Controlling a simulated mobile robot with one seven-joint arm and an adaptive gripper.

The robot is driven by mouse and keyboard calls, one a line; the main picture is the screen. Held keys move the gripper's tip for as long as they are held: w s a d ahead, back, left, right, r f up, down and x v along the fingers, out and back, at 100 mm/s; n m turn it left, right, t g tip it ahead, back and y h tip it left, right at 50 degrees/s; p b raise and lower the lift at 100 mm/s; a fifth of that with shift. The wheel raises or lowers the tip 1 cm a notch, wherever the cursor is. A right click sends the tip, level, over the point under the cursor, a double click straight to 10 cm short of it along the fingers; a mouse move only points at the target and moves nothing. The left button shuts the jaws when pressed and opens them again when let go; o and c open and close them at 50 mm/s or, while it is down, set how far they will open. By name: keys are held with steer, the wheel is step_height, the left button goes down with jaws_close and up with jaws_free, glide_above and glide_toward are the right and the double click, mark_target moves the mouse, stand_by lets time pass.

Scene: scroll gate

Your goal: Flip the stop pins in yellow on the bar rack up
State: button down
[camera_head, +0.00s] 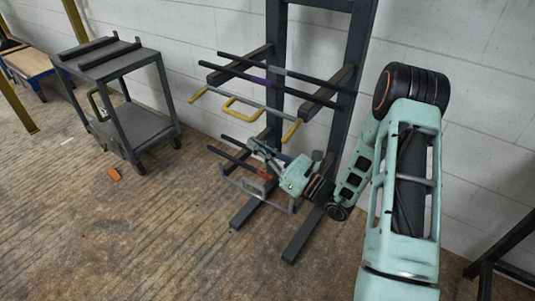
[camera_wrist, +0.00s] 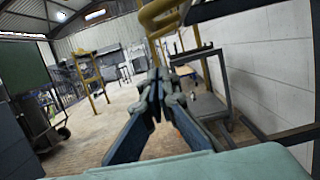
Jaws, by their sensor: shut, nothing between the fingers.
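The dark bar rack (camera_head: 357,45) stands against the wall in the head view, with long bars lying across its upper arms. Yellow stop pins show at the upper arm fronts, a left one (camera_head: 198,94) and a right one (camera_head: 292,130). A grey rod runs between them, with a yellow U-shaped handle (camera_head: 240,105) in its middle. My gripper (camera_head: 255,143) is below this rod, in front of the lower arms, apart from the yellow parts. In the wrist view my gripper (camera_wrist: 160,88) is shut and empty, with yellow tubing (camera_wrist: 160,18) above it. My gripper partly hides the lower level.
A grey cart (camera_head: 140,118) with dark bars on top stands left of the rack. A small orange piece (camera_head: 113,173) lies on the floor. Lower bars (camera_head: 236,160) and a grey lower handle (camera_head: 291,207) are close to my gripper. The floor in front is mostly clear.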

steer(key=shift+w+a+r+b, duration=0.15)
steer(key=shift+w+a+r, duration=0.25)
steer(key=shift+r, duration=0.4)
steer(key=shift+w+a+r+b, duration=0.15)
steer(key=shift+w+a+r, duration=0.25)
steer(key=shift+r, duration=0.45)
steer(key=shift+w+a+r+b, duration=0.15)
steer(key=shift+w+a+r, duration=0.15)
steer(key=shift+a+r, duration=0.35)
steer(key=shift+d+r+p, duration=0.1)
steer(key=shift+r+p, duration=0.15)
steer(key=shift+p, duration=0.05)
steer(key=shift+r+m+p, duration=0.1)
steer(key=shift+m+p, duration=0.3)
